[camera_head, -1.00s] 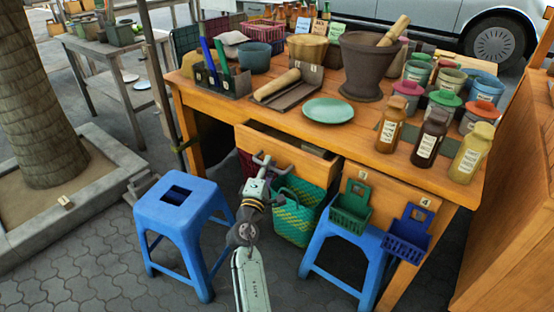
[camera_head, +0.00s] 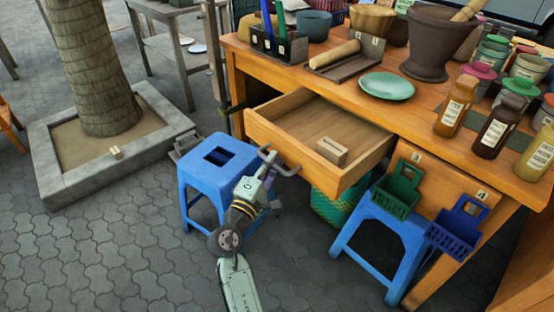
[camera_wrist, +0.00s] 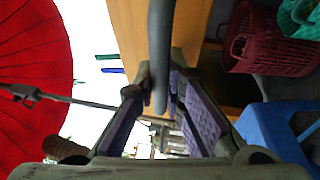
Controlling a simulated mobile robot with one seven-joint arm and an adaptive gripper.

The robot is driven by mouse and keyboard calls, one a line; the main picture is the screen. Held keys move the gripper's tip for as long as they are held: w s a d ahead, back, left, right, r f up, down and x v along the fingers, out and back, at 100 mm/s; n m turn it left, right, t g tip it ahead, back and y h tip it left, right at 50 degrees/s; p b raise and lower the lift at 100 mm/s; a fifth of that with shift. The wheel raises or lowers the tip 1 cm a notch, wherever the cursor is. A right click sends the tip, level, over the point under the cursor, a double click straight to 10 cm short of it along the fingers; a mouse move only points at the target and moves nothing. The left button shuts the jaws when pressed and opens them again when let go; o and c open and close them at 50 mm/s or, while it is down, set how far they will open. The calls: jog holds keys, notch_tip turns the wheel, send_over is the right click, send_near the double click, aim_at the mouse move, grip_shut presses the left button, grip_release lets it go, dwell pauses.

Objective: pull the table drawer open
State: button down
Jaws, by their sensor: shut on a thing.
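The wooden table drawer (camera_head: 290,150) stands well out from the table (camera_head: 345,88) in the head view, and its inside shows from above. A small light wooden block (camera_head: 331,151) lies in it. The grey drawer handle (camera_head: 288,171) is on the drawer's front. My gripper (camera_head: 268,166) is at the handle, shut on it. In the wrist view the handle (camera_wrist: 160,45) is a grey bar that runs down between the purple-padded fingers of my gripper (camera_wrist: 158,92). The exact finger contact is small in the head view.
A blue stool (camera_head: 210,165) stands left of my gripper, close by. Another blue stool (camera_head: 385,235) stands right of the drawer, below the green basket (camera_head: 398,190) and blue basket (camera_head: 455,225) on the table front. Open paving (camera_head: 120,240) lies front left.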

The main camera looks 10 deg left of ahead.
jog(key=c, duration=1.6)
grip_release()
jog(key=shift+c, duration=0.2)
jog(key=v, duration=0.7)
jog(key=shift+s, duration=0.3)
jog(key=shift+a, duration=0.1)
